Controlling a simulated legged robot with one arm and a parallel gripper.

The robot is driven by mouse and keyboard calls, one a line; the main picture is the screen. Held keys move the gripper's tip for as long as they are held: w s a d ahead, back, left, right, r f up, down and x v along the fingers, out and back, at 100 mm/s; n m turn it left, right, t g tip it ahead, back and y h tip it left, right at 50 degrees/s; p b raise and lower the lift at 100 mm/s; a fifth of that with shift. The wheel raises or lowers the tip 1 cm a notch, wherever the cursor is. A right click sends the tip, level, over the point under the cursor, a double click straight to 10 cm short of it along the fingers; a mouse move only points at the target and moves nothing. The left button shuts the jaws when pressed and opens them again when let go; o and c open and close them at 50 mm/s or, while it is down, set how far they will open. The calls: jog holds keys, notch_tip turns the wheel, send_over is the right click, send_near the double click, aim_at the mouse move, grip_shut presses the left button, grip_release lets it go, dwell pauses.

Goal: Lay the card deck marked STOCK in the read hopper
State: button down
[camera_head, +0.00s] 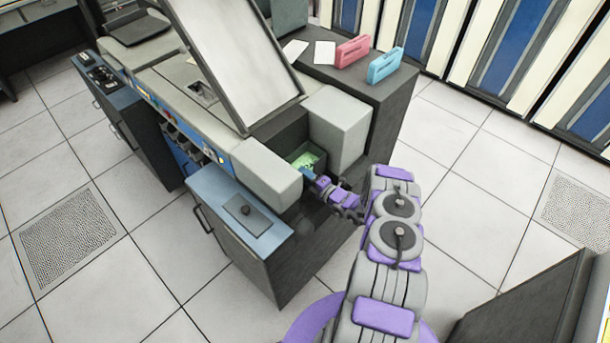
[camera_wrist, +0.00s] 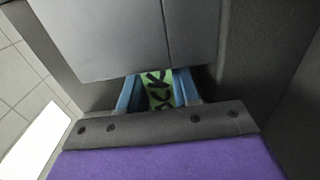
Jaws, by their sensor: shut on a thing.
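The green STOCK deck (camera_head: 306,160) shows in the head view inside the dark recess of the read hopper (camera_head: 281,139), between two pale grey housings of the machine. In the wrist view the green deck (camera_wrist: 158,88) shows the black letters "CK", with the rest of the marking hidden. My gripper (camera_head: 309,174) reaches into the recess from the right. In the wrist view the blue fingers of my gripper (camera_wrist: 158,92) stand on both sides of the deck, shut on it. A grey plate hides the deck's far end, and I cannot tell whether the deck touches the hopper floor.
The grey housings (camera_head: 337,124) and (camera_head: 267,173) stand close on both sides of my gripper. A pink deck (camera_head: 352,51) and a blue deck (camera_head: 384,65) stand on the dark counter behind, beside white sheets (camera_head: 318,53). The tiled floor (camera_head: 455,215) at right is clear.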

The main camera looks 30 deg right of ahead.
jog(key=c, duration=0.7)
grip_release()
jog(key=p+v, duration=0.3)
jog(key=v, duration=1.4)
jog(key=shift+s+d, duration=0.1)
jog(key=shift+s, duration=0.05)
